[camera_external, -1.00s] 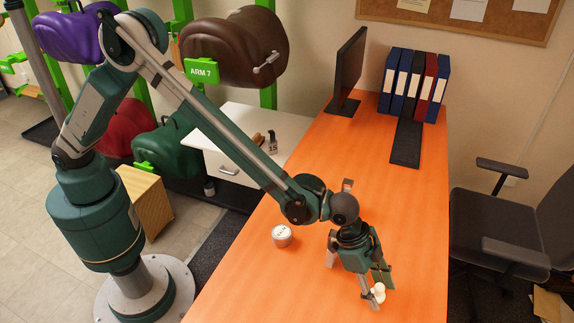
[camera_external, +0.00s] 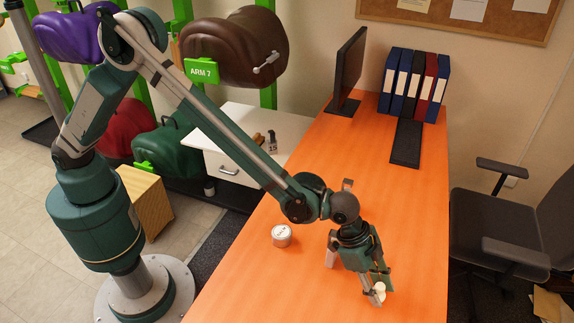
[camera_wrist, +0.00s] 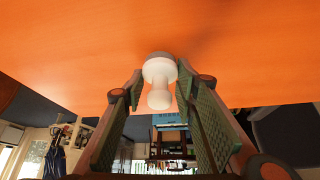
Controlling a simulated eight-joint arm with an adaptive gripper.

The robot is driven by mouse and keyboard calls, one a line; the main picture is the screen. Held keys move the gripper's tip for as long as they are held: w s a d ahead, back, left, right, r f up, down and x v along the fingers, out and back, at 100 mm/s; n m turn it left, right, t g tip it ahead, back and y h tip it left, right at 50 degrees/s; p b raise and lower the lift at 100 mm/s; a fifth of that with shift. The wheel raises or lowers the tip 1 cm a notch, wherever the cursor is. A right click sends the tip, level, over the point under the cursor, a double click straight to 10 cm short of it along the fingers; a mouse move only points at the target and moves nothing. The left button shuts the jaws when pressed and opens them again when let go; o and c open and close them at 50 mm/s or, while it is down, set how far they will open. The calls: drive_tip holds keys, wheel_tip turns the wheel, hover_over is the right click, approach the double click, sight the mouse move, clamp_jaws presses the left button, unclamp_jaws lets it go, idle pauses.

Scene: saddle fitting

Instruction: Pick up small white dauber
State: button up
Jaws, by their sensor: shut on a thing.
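The small white dauber (camera_external: 380,289) is at the front part of the orange desk, between the fingertips of my gripper (camera_external: 376,291). In the wrist view, the dauber (camera_wrist: 160,78) shows a round wide end and a narrower knob. The textured green finger pads of my gripper (camera_wrist: 160,92) stand on both sides of it, and my gripper is shut on it. The dauber is at or very close to the desk surface; I cannot tell whether it touches.
A round white-lidded tin (camera_external: 281,236) stands on the orange desk (camera_external: 330,150) left of my gripper. A monitor (camera_external: 348,70), a black keyboard (camera_external: 406,142) and several binders (camera_external: 414,85) are at the back. An office chair (camera_external: 505,225) is to the right. The middle of the desk is clear.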

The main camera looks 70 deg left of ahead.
sight(381, 285)
wheel_tip(381, 285, up, 10)
drive_tip(key=shift+f+p, duration=0.15)
drive_tip(key=shift+p, duration=0.85)
